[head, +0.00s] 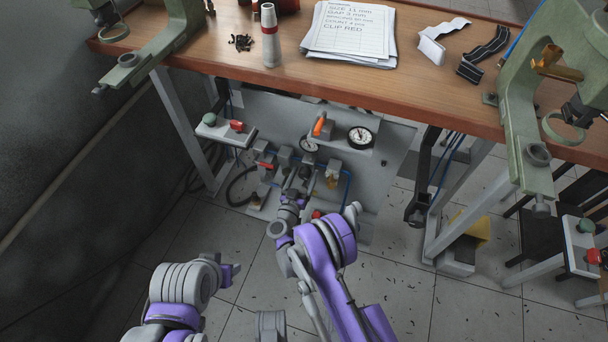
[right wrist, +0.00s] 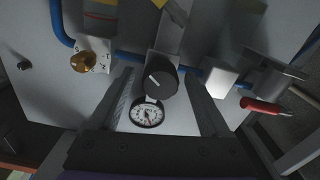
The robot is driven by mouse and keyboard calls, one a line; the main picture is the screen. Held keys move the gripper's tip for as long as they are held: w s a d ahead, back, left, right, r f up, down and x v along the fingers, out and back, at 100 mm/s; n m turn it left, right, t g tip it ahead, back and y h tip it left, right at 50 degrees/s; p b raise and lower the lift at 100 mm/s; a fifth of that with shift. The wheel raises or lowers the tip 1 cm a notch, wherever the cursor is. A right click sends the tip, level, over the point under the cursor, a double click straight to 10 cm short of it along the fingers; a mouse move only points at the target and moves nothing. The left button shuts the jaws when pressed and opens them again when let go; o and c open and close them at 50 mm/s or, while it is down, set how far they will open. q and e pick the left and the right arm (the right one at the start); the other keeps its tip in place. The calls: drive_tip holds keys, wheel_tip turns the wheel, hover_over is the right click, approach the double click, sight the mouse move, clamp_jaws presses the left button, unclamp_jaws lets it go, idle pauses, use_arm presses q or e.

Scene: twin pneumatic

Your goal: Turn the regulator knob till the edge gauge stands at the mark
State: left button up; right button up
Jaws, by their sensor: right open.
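In the right wrist view the regulator knob (right wrist: 161,78) is a round black knob with a pale pointer line. My right gripper (right wrist: 160,98) is open, with one finger on each side of the knob; I cannot tell whether either touches. Just below the knob is a small round gauge (right wrist: 146,113) with a white dial. In the head view my right gripper (head: 291,186) is low at the grey panel, and the knob is hard to make out. A larger gauge (head: 361,137), likely the edge gauge, sits on the ledge under the bench; its reading is too small to tell.
The wooden bench top (head: 230,55) overhangs the grey panel (head: 372,185).

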drive_tip(key=v, duration=1)
drive_tip(key=shift+s, duration=0.3)
drive_tip(key=shift+a+r, duration=0.1)
